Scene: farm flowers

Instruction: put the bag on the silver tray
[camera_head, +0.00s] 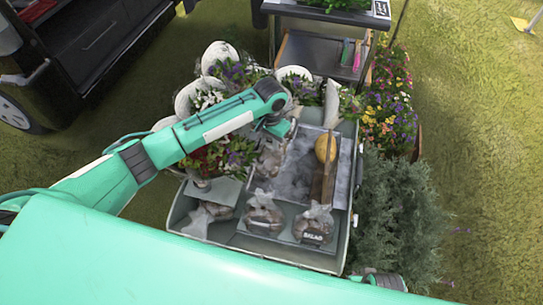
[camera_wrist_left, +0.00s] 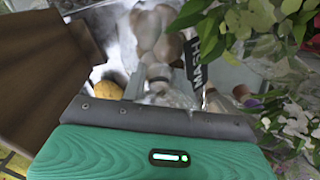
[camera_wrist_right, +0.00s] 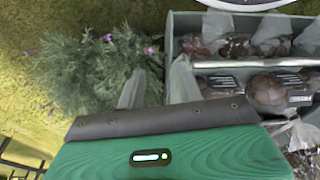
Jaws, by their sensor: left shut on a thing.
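My left gripper (camera_head: 284,128) is over the back left part of the cart, shut on a clear bag (camera_head: 270,158) of brown round items. In the left wrist view the bag (camera_wrist_left: 154,38) hangs from the fingers, with a dark label beside it. The silver tray (camera_head: 290,180), grey and mottled, lies just right of the bag in the head view. I cannot tell whether the bag touches it. My right gripper (camera_wrist_right: 157,88) is open and empty, over the cart's edge next to a green shrub; its fingers are hidden in the head view.
A yellow round item (camera_head: 325,148) and a brown wooden piece (camera_head: 322,184) occupy the tray's right part. Several bags, including a labelled one (camera_head: 313,228), sit in the front compartments. Flowers (camera_head: 228,154) crowd the cart's left side; a shrub (camera_head: 395,215) stands right.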

